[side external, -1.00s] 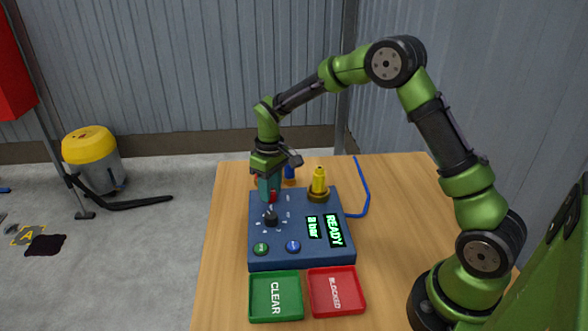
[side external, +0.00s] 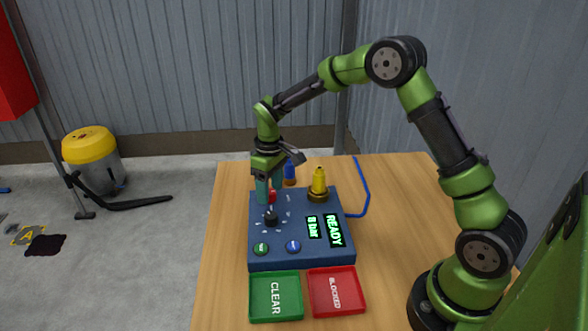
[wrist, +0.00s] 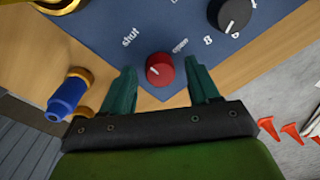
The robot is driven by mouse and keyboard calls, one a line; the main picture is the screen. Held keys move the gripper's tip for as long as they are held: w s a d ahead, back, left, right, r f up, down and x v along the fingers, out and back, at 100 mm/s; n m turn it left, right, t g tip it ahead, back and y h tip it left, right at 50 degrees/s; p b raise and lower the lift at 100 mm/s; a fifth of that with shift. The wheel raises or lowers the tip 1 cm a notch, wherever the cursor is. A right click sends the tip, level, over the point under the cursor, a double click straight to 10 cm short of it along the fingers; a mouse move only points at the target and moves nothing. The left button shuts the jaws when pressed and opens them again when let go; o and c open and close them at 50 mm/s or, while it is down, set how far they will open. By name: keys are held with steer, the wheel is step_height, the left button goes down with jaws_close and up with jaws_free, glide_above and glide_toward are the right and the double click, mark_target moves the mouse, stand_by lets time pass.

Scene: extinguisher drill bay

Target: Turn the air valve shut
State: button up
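The air valve is a red knob (wrist: 160,68) at the edge of the blue control panel (wrist: 105,22). It carries a small white mark, and the printed words "shut" and "open" lie on either side of it. My gripper (wrist: 160,78) is open, with one teal finger on each side of the knob and gaps visible in the wrist view. In the side view, my gripper (side external: 269,190) is low over the panel's far left corner, and the red knob (side external: 272,197) shows partly between the fingers. Which word the mark points to is unclear.
A black dial (side external: 271,218) stands close in front of the knob. A yellow fitting (side external: 319,180) is to the right, and a blue fitting (side external: 289,171) is behind. Displays read "8 bar" and "READY". Green (side external: 253,311) and red (side external: 359,310) trays lie in front.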

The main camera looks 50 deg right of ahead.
mark_target(271, 189)
step_height(271, 189, up, 17)
steer(key=shift+d, duration=0.35)
stand_by(0.3)
steer(key=shift+w+f, duration=0.1)
steer(key=s+a+r+m+t, duration=0.1)
steer(key=s+a+m+t, duration=0.1)
steer(key=s, duration=1)
steer(key=s+a+r+m+t+y, duration=0.1)
steer(key=s+a+m+t, duration=0.2)
steer(key=s, duration=0.9)
steer(key=shift+s+r+m+t, duration=0.35)
steer(key=shift+m+t, duration=0.35)
steer(key=shift+t, duration=0.5)
steer(key=shift+c, duration=0.2)
